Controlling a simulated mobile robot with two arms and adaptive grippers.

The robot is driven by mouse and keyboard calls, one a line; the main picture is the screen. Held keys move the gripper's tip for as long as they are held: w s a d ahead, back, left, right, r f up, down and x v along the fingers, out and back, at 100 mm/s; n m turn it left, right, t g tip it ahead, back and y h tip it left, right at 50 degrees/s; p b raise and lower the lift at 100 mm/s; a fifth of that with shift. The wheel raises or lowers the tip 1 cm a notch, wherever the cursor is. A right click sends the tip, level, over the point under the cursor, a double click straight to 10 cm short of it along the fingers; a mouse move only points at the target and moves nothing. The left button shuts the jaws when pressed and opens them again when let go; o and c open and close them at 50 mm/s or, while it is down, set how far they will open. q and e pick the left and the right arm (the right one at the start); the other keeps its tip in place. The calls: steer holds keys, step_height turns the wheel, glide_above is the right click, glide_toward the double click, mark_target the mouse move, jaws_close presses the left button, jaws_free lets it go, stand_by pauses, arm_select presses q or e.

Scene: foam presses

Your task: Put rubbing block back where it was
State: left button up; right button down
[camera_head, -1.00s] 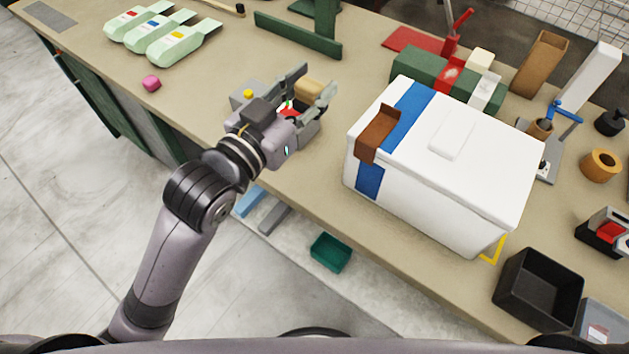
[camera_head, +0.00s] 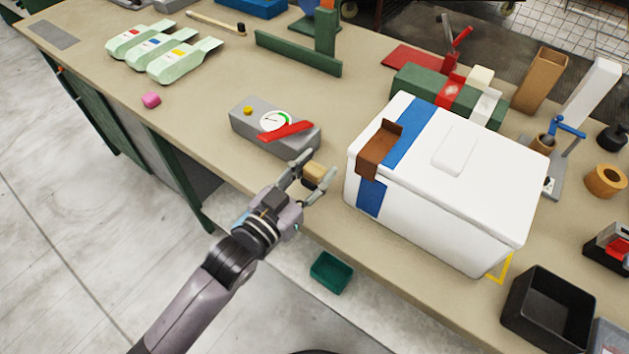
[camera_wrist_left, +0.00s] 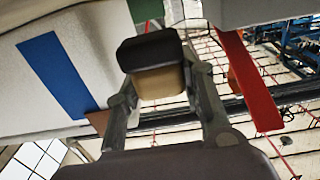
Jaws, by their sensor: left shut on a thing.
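The rubbing block (camera_head: 314,172) is a small tan block held between the fingers of my left gripper (camera_head: 311,184), near the table's front edge, left of the white box. In the left wrist view the rubbing block (camera_wrist_left: 160,82) shows a tan part and a dark part between the two fingers (camera_wrist_left: 165,100). I cannot tell whether it touches the table. My right gripper is not in view.
A grey gauge device (camera_head: 275,128) with a red lever lies just behind my left gripper. The white box (camera_head: 450,180) with a blue stripe stands close on the right. The table (camera_head: 215,75) between has free room.

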mark_target(309, 188)
arm_select(q)
steer(key=shift+f, duration=1.75)
steer(key=shift+f, duration=0.1)
steer(key=o, duration=1)
steer(key=shift+f, duration=0.1)
steer(key=shift+s+a, duration=0.1)
steer(key=shift+r+b+v, duration=0.2)
steer(key=shift+b+v, duration=0.7)
steer(key=shift+v, duration=5)
